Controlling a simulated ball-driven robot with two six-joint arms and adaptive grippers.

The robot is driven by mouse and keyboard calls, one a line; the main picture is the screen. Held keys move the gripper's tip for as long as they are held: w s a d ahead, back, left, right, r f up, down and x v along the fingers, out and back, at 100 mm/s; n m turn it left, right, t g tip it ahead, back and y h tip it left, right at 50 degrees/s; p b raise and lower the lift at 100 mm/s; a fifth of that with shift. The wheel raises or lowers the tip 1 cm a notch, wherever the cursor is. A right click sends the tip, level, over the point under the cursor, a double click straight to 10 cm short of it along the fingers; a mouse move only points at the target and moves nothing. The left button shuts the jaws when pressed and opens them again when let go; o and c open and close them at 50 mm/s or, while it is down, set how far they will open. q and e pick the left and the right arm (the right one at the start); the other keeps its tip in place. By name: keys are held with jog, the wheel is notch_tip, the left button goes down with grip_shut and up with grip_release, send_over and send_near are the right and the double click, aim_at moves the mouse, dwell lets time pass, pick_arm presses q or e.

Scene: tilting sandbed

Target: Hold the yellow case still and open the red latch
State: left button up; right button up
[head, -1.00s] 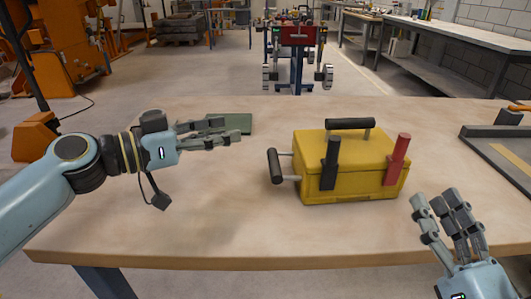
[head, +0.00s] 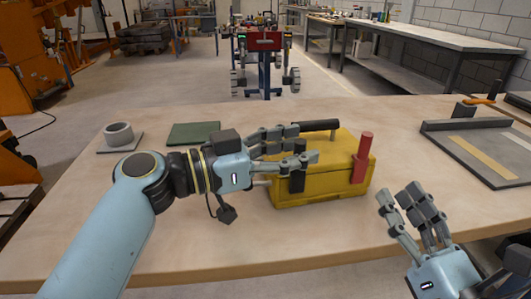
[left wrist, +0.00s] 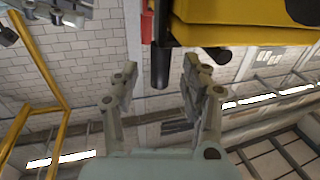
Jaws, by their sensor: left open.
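The yellow case (head: 335,185) sits on the table, with a black handle (head: 319,125) on top. The red latch (head: 362,158) stands upright at its right front. A black latch (head: 297,181) at its left front is partly covered by my left gripper (head: 303,147). That gripper is open, its fingers overlapping the case's left part. In the left wrist view, a black rod end (left wrist: 160,68) shows between the spread fingers, below the yellow case (left wrist: 240,35); contact cannot be told. The case's side handle is hidden in the head view. My right gripper (head: 408,208) is open and empty, right of the case.
A grey tray (head: 435,127) lies on the table at the right. A green pad (head: 193,133) and a grey ring (head: 118,134) on a plate lie at the back left. The table front (head: 200,255) is clear.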

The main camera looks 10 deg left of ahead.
pick_arm(q)
jog(key=shift+w+d, duration=0.35)
jog(key=shift+d, duration=0.2)
grip_shut()
